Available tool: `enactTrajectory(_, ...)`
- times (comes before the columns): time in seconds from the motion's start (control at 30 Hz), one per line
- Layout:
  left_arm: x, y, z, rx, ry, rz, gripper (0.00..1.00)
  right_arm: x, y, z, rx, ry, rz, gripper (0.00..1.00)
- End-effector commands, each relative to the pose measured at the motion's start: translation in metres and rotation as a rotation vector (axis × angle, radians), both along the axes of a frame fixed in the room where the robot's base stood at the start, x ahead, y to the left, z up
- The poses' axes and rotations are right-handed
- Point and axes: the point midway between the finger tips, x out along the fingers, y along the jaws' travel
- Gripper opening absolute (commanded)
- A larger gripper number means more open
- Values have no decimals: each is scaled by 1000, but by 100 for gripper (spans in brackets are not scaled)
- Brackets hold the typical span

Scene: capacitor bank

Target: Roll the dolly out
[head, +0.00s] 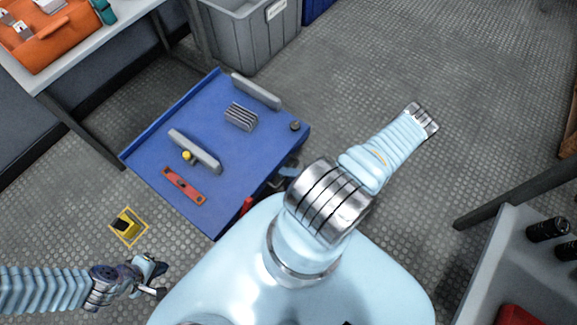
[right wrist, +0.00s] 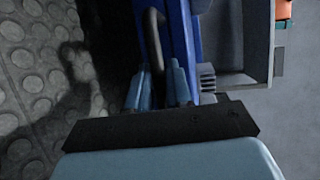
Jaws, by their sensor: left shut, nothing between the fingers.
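The dolly, a blue flat-topped cart (head: 240,160), stands at centre-left in the head view. On it lie two grey bars (head: 258,92) (head: 196,150), a finned grey block (head: 241,116) and an orange-red strip (head: 184,186). My left gripper (head: 155,278) is shut and empty at lower left, apart from the dolly. My right gripper (right wrist: 157,88) is at the dolly's near right side, mostly hidden by my arm in the head view. In the right wrist view its fingers stand on either side of a dark bar (right wrist: 155,40) beside the blue panel. Whether they grip it is unclear.
A yellow-and-black block (head: 126,225) lies in a yellow floor outline left of the dolly. A grey bin (head: 250,30) stands behind it. A bench with an orange bag (head: 45,35) is at upper left, a grey tray (head: 505,265) at lower right. Floor at upper right is clear.

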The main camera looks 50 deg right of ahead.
Motion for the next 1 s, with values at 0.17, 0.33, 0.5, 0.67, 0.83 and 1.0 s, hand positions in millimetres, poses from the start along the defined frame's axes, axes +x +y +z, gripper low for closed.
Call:
enactTrajectory(0.17,0,0,1,0,0,0,0,-7,-2,-2,-4,12,-1,0)
enactTrajectory(0.33,0,0,1,0,0,0,0,-6,-1,-2,-3,10,-2,40)
enactTrajectory(0.5,0,0,0,0,0,0,0,-4,-1,-1,-2,8,-1,40)
enactTrajectory(0.67,0,0,1,0,0,0,0,-8,-3,0,-3,7,-2,40)
enactTrajectory(0.83,0,0,1,0,0,0,0,-33,-16,5,-5,9,-3,40)
enactTrajectory(1.0,0,0,0,0,0,0,0,-70,-36,12,-6,10,-4,40)
